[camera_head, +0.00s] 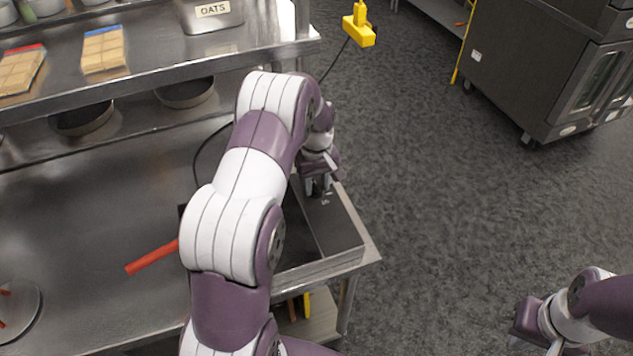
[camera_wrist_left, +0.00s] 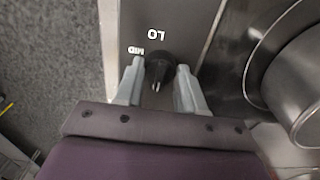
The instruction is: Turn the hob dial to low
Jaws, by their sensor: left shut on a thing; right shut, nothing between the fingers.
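The black hob dial (camera_wrist_left: 158,68) sits on a dark control panel (camera_wrist_left: 185,22) in the left wrist view. The panel carries the labels LO (camera_wrist_left: 155,33) and MID (camera_wrist_left: 136,50), both upside down in this view. A small pale mark shows on the near side of the dial, away from LO. My left gripper (camera_wrist_left: 159,84) has one finger on each side of the dial and is shut on it. In the head view my left gripper (camera_head: 318,186) is at the hob panel (camera_head: 334,232); the dial is hidden there. My right gripper (camera_head: 526,322) is shut and empty over the floor.
A round metal pan (camera_wrist_left: 302,85) stands beside the panel in the left wrist view. A red handle (camera_head: 152,257) sticks out over the steel counter (camera_head: 85,215). A shelf (camera_head: 150,55) holds boards and an OATS tin (camera_head: 212,14).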

